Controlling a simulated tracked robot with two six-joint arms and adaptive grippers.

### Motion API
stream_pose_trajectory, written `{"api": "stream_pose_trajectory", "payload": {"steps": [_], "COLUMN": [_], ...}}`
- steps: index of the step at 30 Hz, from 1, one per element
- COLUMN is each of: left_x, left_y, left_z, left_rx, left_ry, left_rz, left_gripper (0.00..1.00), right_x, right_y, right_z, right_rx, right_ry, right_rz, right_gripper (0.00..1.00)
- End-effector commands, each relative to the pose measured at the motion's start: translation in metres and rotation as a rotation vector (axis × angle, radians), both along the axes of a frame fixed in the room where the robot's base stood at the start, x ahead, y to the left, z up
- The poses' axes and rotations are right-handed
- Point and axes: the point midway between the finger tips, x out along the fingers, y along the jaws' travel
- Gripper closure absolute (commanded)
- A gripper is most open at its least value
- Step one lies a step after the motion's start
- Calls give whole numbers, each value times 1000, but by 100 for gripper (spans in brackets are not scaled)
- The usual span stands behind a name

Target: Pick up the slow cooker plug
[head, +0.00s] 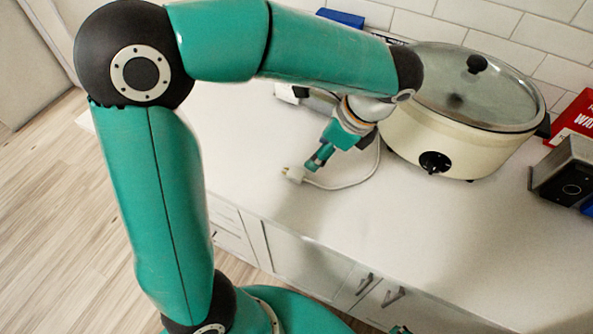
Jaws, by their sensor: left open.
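The slow cooker (447,137) is cream with a glass lid and a black knob, and stands at the back of the white counter. Its pale cord (352,184) curves over the counter to the left and ends in the white plug (293,174), which lies near the counter's front edge. My left gripper (318,163) is open, just to the right of the plug and over the cord's end. Whether a finger touches the plug cannot be told. My left arm covers part of the counter behind. My right gripper is not clearly shown.
A red box (575,122) and a grey appliance (566,171) stand on the right. A blue object (341,18) is at the back by the tiled wall. The front middle of the counter (420,235) is clear. Cabinets with handles (393,296) are below.

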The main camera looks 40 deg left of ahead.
Motion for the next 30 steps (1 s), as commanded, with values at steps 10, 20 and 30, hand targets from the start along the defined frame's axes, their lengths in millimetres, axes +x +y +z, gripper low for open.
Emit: {"api": "stream_pose_trajectory", "payload": {"steps": [10, 20, 30], "left_x": [-7, -15, -18], "left_y": [21, 35, 44], "left_z": [-52, -77, -102], "left_rx": [1, 0, -2], "left_ry": [1, 6, 0], "left_rz": [3, 3, 0], "left_gripper": [42, 42, 42], "right_x": [0, 0, 0], "right_y": [0, 0, 0], "right_z": [-1, 5, 5], "right_rx": [0, 0, 0], "right_ry": [-1, -1, -1], "right_rz": [0, 0, 0], "right_gripper": [28, 28, 28]}}
